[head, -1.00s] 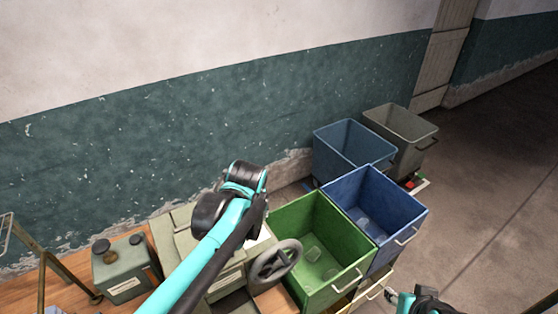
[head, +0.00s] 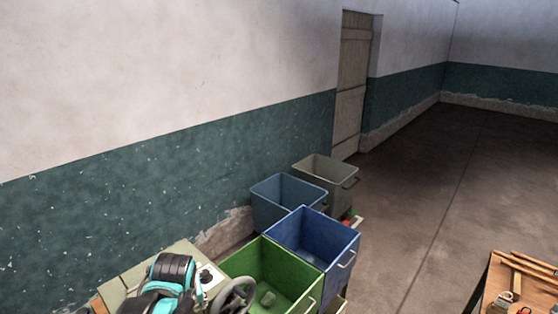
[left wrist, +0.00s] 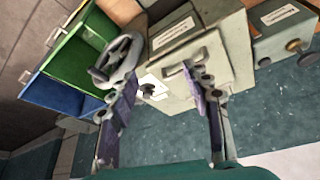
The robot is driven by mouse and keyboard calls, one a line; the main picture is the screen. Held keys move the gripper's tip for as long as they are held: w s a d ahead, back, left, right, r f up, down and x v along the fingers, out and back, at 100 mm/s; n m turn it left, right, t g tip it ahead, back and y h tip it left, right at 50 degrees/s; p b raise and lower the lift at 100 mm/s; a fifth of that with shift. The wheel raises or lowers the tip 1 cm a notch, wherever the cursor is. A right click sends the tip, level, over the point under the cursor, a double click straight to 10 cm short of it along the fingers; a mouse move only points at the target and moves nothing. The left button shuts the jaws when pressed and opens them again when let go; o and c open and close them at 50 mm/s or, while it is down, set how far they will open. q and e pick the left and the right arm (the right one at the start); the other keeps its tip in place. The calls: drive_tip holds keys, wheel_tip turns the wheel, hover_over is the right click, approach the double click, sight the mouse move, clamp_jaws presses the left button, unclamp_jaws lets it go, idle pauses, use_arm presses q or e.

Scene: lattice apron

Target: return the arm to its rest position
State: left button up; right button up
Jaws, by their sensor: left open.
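My left arm shows at the lower left of the head view as a teal and black joint (head: 168,275); its gripper cannot be made out there. In the left wrist view my left gripper (left wrist: 160,82) is open, its two dark fingers well apart with nothing held between them. Beyond the fingers is a pale grey-green machine (left wrist: 188,52) with a handwheel (left wrist: 118,60). The handwheel also shows in the head view (head: 232,298), right of the arm joint. My right gripper is not in view.
Green (head: 285,262), blue (head: 318,243), blue-grey (head: 288,190) and grey (head: 325,170) bins stand right of the machine. A wooden table (head: 500,285) with tools is at the lower right. Open floor (head: 420,200) lies between. A wall (head: 130,150) runs behind.

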use_arm(q)
drive_tip(key=s+d+f+m+t+h+b, duration=0.1)
drive_tip(key=s+f+b, duration=0.3)
drive_tip(key=f+b, duration=0.6)
drive_tip(key=s+d+f+m+t+b, duration=0.2)
drive_tip(key=s+d+f+m+b, duration=0.1)
drive_tip(key=f+b, duration=0.8)
wheel_tip(320, 180, down, 3)
drive_tip(key=s+m, duration=0.1)
drive_tip(key=s, duration=0.1)
drive_tip(key=shift+s+d+h, duration=0.3)
drive_tip(key=shift+h, duration=0.1)
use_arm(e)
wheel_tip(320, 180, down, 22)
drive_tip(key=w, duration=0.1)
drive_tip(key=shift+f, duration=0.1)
